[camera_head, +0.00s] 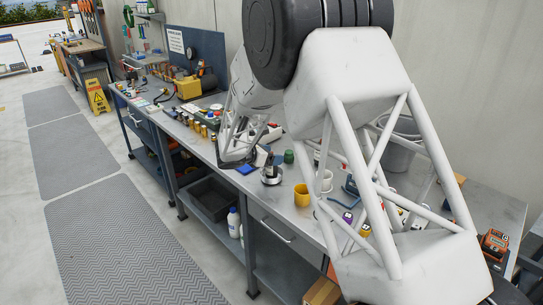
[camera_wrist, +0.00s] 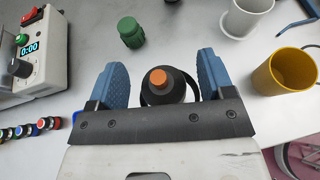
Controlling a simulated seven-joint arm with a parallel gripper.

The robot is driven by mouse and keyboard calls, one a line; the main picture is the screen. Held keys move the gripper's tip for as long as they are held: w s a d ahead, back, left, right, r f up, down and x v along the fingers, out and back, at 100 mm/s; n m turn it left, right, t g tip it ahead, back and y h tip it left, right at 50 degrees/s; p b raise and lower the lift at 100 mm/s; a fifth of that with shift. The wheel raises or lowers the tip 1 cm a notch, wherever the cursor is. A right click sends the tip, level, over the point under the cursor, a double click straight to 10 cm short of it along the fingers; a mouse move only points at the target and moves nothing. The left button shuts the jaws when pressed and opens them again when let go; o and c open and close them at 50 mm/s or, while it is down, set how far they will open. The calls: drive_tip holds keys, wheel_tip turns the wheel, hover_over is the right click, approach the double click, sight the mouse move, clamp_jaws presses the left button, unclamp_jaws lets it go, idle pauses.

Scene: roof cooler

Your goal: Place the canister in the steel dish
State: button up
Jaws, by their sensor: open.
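A dark canister with an orange cap (camera_wrist: 159,78) stands between the spread blue fingers of my gripper (camera_wrist: 162,70) in the wrist view, with a gap on each side. A round rim, seemingly of the steel dish (camera_wrist: 193,84), shows around it, partly hidden by my gripper. In the head view the steel dish (camera_head: 271,180) sits near the bench's front edge with a dark shape in it, which looks like the canister. My gripper (camera_head: 262,160) is open, close to the dish. Exact contact of canister and dish floor is hidden.
A yellow mug (camera_wrist: 285,72) and a white mug (camera_wrist: 247,16) stand to the right. A green jar (camera_wrist: 131,32) stands behind. A device with a display (camera_wrist: 33,48) and several coloured knobs lie to the left. The bench's front edge is near.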

drive_tip(key=shift+r, duration=0.1)
drive_tip(key=shift+a+r, duration=0.1)
drive_tip(key=v, duration=1.1)
drive_tip(key=shift+s+a+r, duration=0.2)
drive_tip(key=shift+s+a, duration=0.05)
drive_tip(key=shift+a, duration=0.05)
idle(0.5)
drive_tip(key=s+d+r+m+g+y, duration=0.25)
drive_tip(key=s+d+r+m, duration=0.3)
drive_tip(key=s+d, duration=0.5)
drive_tip(key=s+d+r+m+g+y, duration=0.1)
drive_tip(key=s+d+r+m+g, duration=0.4)
drive_tip(key=s+d, duration=0.5)
drive_tip(key=s+d+m+y, duration=0.2)
drive_tip(key=s+m, duration=0.3)
drive_tip(key=s, duration=0.4)
drive_tip(key=s+d+m+t+y, duration=0.1)
drive_tip(key=s+d+m+y, duration=0.2)
drive_tip(key=s, duration=0.5)
drive_tip(key=s+d+r+m+t+y, duration=0.1)
drive_tip(key=s+d+m+y, duration=0.1)
drive_tip(key=s+d+m, duration=0.2)
drive_tip(key=s+m, duration=0.3)
drive_tip(key=s, duration=0.2)
drive_tip(key=shift+s, duration=0.35)
